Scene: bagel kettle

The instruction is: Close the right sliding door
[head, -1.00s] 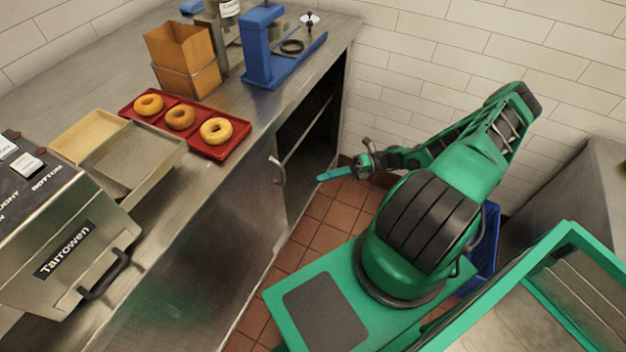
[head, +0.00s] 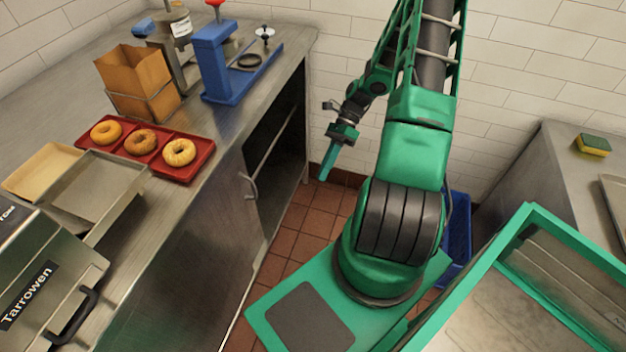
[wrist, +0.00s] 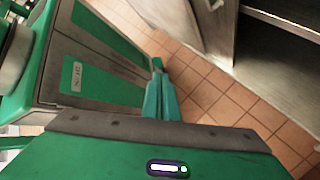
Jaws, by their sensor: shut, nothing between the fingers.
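The steel sliding door (head: 205,235) is on the front of the counter cabinet, with a curved metal handle (head: 250,186) near its right edge. To its right the cabinet stands open, with a dark interior (head: 277,125) and a shelf edge. The door (wrist: 188,18) and open cabinet (wrist: 280,55) also show at the top of the wrist view. My gripper (head: 325,176) is shut and empty, its teal fingers pointing down over the floor, right of the opening and apart from door and handle. Its fingers (wrist: 157,68) also show in the wrist view.
Red-brown floor tiles (head: 290,240) lie clear between the cabinet and my base. On the counter are a red tray (head: 203,160) with bagels, a blue device (head: 215,65) and a paper-bag holder (head: 137,85). A blue bin (head: 457,235) stands behind my arm.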

